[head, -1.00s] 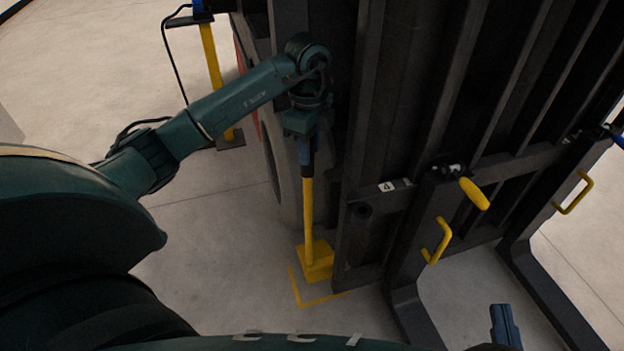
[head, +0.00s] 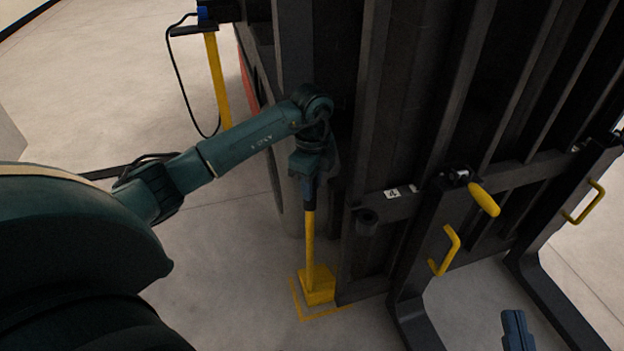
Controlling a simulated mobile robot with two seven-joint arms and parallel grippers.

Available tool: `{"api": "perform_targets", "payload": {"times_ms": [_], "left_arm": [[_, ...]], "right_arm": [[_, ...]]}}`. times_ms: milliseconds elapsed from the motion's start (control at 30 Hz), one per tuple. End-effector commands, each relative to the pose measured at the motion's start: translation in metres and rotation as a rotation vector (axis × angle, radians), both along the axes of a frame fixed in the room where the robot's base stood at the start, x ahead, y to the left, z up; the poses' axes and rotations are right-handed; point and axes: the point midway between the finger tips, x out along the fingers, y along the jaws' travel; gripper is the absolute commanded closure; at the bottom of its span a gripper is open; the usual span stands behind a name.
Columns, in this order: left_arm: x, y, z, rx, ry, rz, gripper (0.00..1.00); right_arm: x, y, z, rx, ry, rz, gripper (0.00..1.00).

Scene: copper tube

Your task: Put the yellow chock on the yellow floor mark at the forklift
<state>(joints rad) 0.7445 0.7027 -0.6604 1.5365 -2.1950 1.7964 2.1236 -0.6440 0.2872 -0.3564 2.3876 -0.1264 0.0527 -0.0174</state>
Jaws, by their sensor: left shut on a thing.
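The yellow chock (head: 318,288) is a block with a tall yellow handle (head: 310,238). My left gripper (head: 309,202), with blue fingers, is shut on the top of this handle and holds it upright. The yellow floor mark (head: 296,302) is an outline on the floor beside the forklift (head: 375,240). The chock appears inside its corner, at or very near the floor; I cannot tell whether it touches. The chock hides part of the mark. The blue tip of my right gripper (head: 516,328) shows at the bottom right, away from the chock; its opening is unclear.
The forklift's dark mast and carriage stand close right of the chock, with yellow handles (head: 446,250) and forks (head: 415,322). A wheel (head: 292,205) is behind my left gripper. A yellow post (head: 217,80) with a cable stands at the back left. Floor left of the mark is clear.

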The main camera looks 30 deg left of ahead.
Motion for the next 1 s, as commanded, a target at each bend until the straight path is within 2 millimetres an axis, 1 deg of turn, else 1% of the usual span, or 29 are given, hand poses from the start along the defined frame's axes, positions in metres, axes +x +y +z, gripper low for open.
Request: {"api": "perform_targets", "payload": {"times_ms": [33,200,233,467,667,767,867,1000], "left_arm": [[0.004,0.000,0.006,-0.003,-0.018,0.002,1.00],[0.003,0.000,0.003,-0.003,-0.015,0.001,1.00],[0.000,0.000,-0.002,0.000,-0.001,0.001,0.69],[0.000,0.000,-0.002,0.000,0.000,0.000,0.50],[0.000,0.000,-0.002,0.000,0.000,0.000,0.49],[0.000,0.000,0.002,-0.001,-0.001,0.000,0.49],[0.001,0.000,0.014,-0.001,-0.002,0.000,0.49],[0.001,0.000,0.043,0.000,-0.004,0.001,0.49]], "right_arm": [[0.000,0.000,0.001,0.000,-0.001,0.001,1.00],[0.000,0.001,0.000,0.001,-0.001,0.002,1.00],[0.000,0.001,0.000,0.001,-0.001,0.002,1.00],[0.000,0.001,0.001,0.002,-0.003,0.003,1.00],[0.000,0.001,0.001,0.002,-0.004,0.003,1.00],[0.000,0.001,0.002,0.002,-0.004,0.003,1.00],[0.000,0.000,0.007,-0.006,-0.009,0.001,1.00],[0.001,-0.002,0.016,-0.034,-0.026,-0.006,1.00]]}}
